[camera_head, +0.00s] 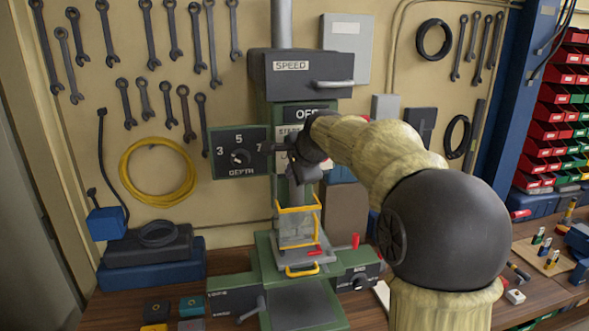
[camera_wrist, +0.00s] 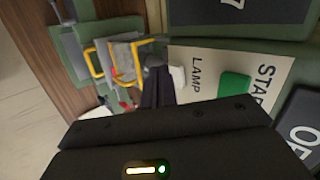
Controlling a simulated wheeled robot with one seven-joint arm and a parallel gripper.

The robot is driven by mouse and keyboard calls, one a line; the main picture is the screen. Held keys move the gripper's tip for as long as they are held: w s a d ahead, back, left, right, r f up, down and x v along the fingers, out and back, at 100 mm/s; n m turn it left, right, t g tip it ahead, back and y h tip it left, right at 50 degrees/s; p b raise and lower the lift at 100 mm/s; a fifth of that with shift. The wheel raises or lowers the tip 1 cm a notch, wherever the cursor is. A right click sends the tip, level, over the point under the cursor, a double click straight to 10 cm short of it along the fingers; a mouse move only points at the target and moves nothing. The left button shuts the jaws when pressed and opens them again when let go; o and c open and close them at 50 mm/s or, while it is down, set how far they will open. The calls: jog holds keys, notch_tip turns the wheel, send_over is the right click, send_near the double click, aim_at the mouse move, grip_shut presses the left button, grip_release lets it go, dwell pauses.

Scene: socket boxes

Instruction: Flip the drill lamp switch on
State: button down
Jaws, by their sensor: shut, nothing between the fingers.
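The green drill press (camera_head: 285,255) stands on the bench against the wall. In the wrist view its pale panel carries a LAMP label (camera_wrist: 197,75), a white lamp switch (camera_wrist: 178,78) and a green START button (camera_wrist: 234,84). My gripper (camera_wrist: 155,72) is shut and empty, its dark fingers close beside the white switch. I cannot tell whether they touch it, or which way the switch is set. In the head view my gripper (camera_head: 298,178) is in front of the press column, and my wrist hides most of the panel and the switch.
A yellow guard frame (camera_head: 298,209) is just below my gripper on the press. The DEPTH dial (camera_head: 240,157) is to the left, and the SPEED housing (camera_head: 302,73) is above. Red bins (camera_head: 560,110) stand far right.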

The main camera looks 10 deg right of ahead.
jog(key=shift+w+a+f, duration=0.1)
jog(key=shift+w+a, duration=0.1)
jog(key=shift+a, duration=0.15)
jog(key=shift+d, duration=0.9)
